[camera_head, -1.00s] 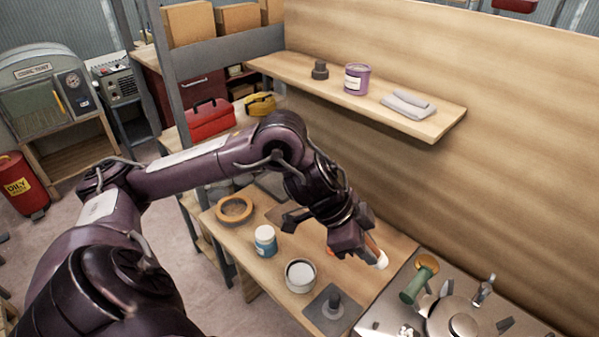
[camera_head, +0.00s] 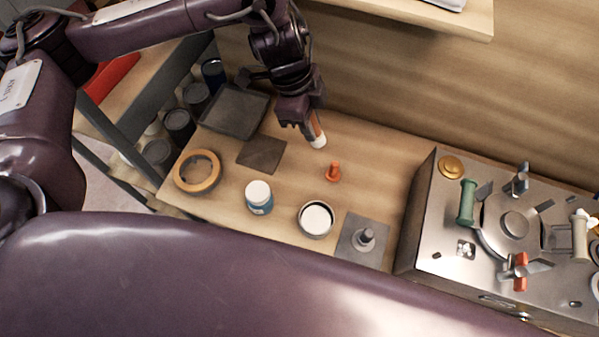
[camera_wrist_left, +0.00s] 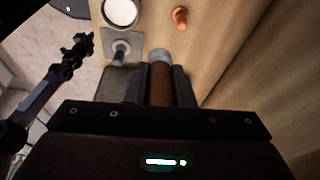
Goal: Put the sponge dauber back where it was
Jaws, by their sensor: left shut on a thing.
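The sponge dauber, with a brown handle and a pale tip, is held in my left gripper (camera_head: 308,122). Its white tip (camera_head: 318,141) points down in the head view, above the bench near the wall. In the left wrist view the brown handle (camera_wrist_left: 161,84) sits between the two fingers, with the pale end beyond them. My left gripper is shut on it. What looks like my right gripper (camera_wrist_left: 80,45) shows small at the left of the left wrist view; I cannot tell its jaws.
On the bench (camera_head: 225,195) are an orange peg-like piece (camera_head: 333,172), a round tin (camera_head: 316,220), a blue-and-white jar (camera_head: 259,198), a tape ring (camera_head: 197,172), a dark flat square (camera_head: 261,154), a dark tray (camera_head: 235,112) and a grey plate with a post (camera_head: 363,241). A metal stove (camera_head: 440,240) stands right.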

